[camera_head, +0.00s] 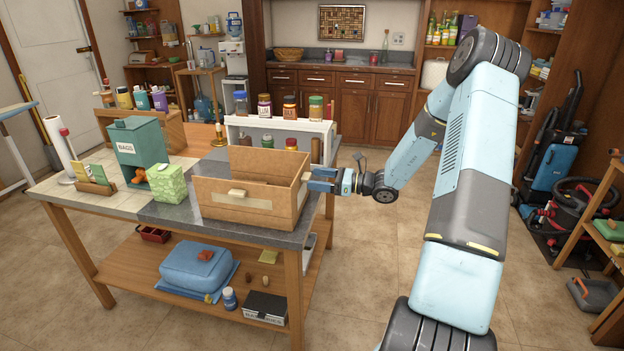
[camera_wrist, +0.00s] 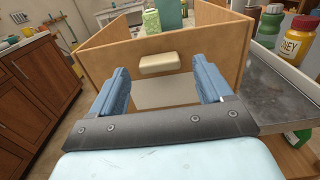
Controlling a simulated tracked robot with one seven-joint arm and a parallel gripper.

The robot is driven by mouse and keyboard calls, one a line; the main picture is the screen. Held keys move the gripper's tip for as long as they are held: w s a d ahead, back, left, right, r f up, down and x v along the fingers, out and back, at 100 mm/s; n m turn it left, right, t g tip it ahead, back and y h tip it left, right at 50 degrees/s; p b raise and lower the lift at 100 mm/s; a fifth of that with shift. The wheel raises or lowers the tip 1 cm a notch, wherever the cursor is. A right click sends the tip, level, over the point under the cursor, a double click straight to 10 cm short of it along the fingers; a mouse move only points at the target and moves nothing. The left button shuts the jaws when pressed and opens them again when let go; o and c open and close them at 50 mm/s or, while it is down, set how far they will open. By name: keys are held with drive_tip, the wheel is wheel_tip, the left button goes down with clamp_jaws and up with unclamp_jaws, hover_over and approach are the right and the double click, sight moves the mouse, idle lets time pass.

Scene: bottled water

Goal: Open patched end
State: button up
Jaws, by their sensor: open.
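The box's right end faces my gripper (camera_head: 322,180), whose fingers are open and empty close to that end. In the wrist view, the box end (camera_wrist: 110,58) carries a cream block (camera_wrist: 160,64). My two blue fingers (camera_wrist: 162,76) are spread on either side of and below that block, apart from it. A pale area (camera_wrist: 167,93) shows below the block; I cannot tell whether it is a patch on the end.
A green bags canister (camera_head: 138,145) and a green patterned carton (camera_head: 168,183) stand left of the box. A white rack (camera_head: 285,127) with several jars stands behind it. A honey jar (camera_wrist: 292,41) is at the right in the wrist view.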

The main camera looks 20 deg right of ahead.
drive_tip(key=shift+x, duration=1.3)
drive_tip(key=shift+d, duration=0.1)
clamp_jaws()
